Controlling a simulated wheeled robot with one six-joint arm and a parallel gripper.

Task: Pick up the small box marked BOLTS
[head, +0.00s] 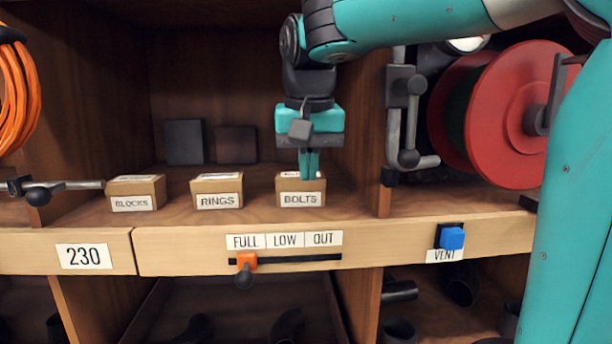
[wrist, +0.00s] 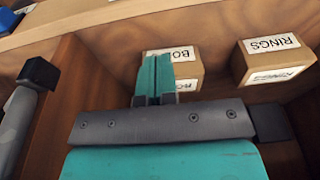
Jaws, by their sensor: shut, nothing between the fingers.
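The small box marked BOLTS (head: 301,198) is a light brown block with white labels, standing on the wooden shelf near its front edge. My gripper (head: 309,175) points down at it, and its teal fingers are shut together with nothing between them. In the head view the fingertips overlap the top of the box. In the wrist view the fingers (wrist: 155,72) cover part of the BOLTS box (wrist: 188,65) and hide some of its label. I cannot tell whether the fingertips touch the box.
The RINGS box (head: 217,192) and the BLOCKS box (head: 136,193) stand in a row to the left. Two dark panels (head: 185,142) lean at the back. A wooden divider (head: 385,185), a grey handle (head: 408,158) and a red reel (head: 520,115) are to the right.

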